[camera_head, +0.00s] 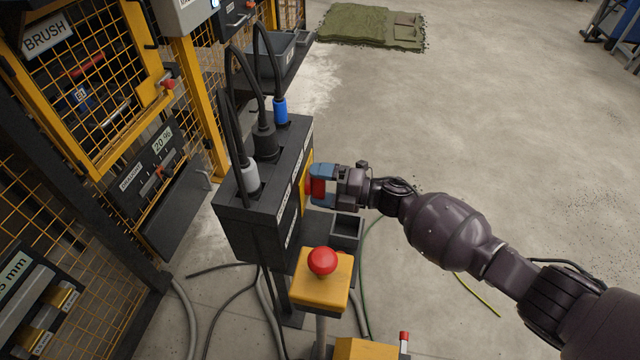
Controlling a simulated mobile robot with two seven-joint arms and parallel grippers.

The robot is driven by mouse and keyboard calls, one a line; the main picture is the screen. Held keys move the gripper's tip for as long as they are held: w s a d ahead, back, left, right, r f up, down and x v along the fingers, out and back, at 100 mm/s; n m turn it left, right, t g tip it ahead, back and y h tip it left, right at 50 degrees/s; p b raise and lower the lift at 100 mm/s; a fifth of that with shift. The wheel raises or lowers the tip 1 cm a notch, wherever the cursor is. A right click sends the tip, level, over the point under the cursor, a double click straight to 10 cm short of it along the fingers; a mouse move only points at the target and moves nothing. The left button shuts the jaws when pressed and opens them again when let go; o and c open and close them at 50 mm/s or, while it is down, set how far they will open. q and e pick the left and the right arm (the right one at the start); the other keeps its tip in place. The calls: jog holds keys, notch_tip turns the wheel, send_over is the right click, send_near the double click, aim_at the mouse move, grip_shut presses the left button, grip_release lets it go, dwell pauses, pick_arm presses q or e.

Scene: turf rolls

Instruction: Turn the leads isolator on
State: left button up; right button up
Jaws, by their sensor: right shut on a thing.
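The leads box (235,222) is a dark box on a post, with several cable plugs standing in its top: a white one (248,178), a black one (266,140) and a blue one (280,110). A yellow plate (307,165) on its right side carries a red handle (317,187), which appears to be the isolator. My right gripper (320,187) is shut on the red handle, its blue-grey fingers above and below it. The fingers partly hide the handle, so its exact angle is hard to read. My left gripper is out of view.
A red mushroom button (322,262) on a yellow box (320,285) stands just below the gripper. A small open tray (346,231) hangs beside the leads box. Yellow mesh fencing (95,90) lines the left. Cables lie on the floor; the concrete at right is open.

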jog(key=o, duration=0.7)
jog(key=shift+o, duration=0.2)
jog(key=shift+d, duration=0.25)
jog(key=s+d, duration=0.2)
jog(key=d, duration=0.8)
jog(key=shift+p, duration=0.4)
jog(key=shift+d, duration=0.1)
